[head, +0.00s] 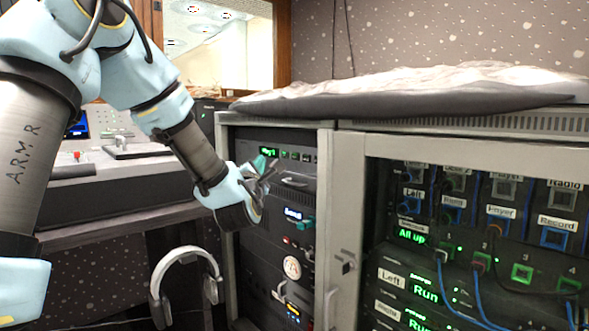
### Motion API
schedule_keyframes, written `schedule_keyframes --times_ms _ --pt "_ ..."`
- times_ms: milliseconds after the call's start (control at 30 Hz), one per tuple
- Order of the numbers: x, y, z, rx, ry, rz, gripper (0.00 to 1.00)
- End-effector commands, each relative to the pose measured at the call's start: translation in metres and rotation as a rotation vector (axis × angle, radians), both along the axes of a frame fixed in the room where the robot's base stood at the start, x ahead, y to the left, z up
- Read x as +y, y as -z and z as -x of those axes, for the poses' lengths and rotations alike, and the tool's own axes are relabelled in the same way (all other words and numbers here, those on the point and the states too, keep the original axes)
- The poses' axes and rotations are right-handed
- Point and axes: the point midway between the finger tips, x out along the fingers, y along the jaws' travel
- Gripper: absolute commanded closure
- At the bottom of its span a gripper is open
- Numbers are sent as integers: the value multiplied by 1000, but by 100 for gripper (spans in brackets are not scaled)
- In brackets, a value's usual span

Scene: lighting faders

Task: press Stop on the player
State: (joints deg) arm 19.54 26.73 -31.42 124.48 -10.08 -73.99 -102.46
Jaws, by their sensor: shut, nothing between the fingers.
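A dark rack unit (309,171) with a small green display (268,151) and a row of small buttons (295,155) sits at the top of the left rack; it looks like the player. The display text and button labels are too small to read surely, so I cannot tell which button is Stop. My gripper (268,169) is shut and empty, in front of this unit just below the display and left of the buttons. It hides part of the panel. I cannot tell whether its tips touch the panel.
A metal handle (294,182) sticks out below the buttons. A grey door frame (345,230) stands right of the unit, beside a rack with cables (477,262). Headphones (186,256) hang at lower left. A mixing desk (120,175) stands behind my arm.

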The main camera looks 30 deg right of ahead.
Motion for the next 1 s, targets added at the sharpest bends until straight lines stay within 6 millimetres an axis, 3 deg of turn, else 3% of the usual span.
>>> schedule_keyframes --times_ms 467,1000 --pt "-6 -1 -1 1 1 5 100" --pt "-71 1 -14 0 1 6 100"
